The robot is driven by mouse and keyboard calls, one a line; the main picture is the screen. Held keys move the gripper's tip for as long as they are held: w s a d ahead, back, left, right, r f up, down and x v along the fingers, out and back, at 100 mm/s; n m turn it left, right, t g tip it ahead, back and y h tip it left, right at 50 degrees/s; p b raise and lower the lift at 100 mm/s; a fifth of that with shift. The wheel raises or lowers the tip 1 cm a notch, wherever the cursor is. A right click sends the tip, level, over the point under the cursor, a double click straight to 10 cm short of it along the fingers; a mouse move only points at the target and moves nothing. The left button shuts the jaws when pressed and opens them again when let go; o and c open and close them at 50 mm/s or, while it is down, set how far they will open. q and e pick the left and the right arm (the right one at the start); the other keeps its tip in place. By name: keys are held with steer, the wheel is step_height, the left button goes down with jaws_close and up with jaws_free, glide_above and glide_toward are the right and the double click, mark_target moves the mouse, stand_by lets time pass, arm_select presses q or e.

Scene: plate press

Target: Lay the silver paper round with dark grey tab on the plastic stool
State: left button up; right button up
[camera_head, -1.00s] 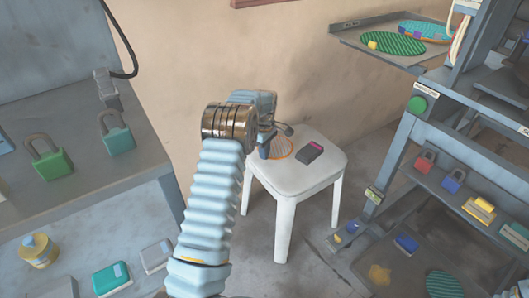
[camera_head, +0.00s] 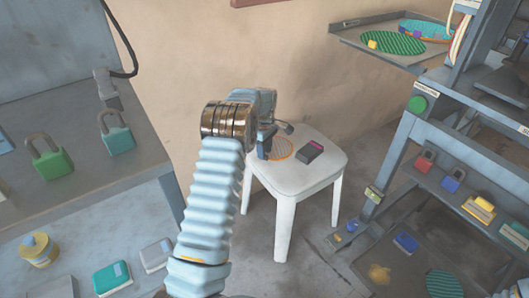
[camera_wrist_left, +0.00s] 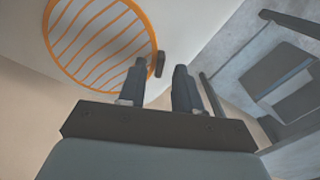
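A pale round (camera_head: 280,150) with an orange rim and orange stripes lies on the white plastic stool (camera_head: 302,179), at the left of its seat. It also shows in the left wrist view (camera_wrist_left: 92,38), with a small dark grey tab (camera_wrist_left: 160,63) at its edge. My left gripper (camera_head: 271,138) is over the left part of the seat, beside the round. In the left wrist view its two fingers (camera_wrist_left: 159,70) stand apart, with the tab showing between their tips and a gap on either side. My right gripper is not in view.
A dark grey box with a pink top edge (camera_head: 309,151) lies on the seat right of the round. A grey bench (camera_head: 55,110) with padlocks stands at the left. A shelf rack (camera_head: 440,150) with padlocks and boxes stands at the right. A tray (camera_head: 375,50) holds patterned rounds.

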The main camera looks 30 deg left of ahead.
arm_select(q)
step_height(320, 180, up, 11)
steer(key=shift+f, duration=0.15)
stand_by(1.5)
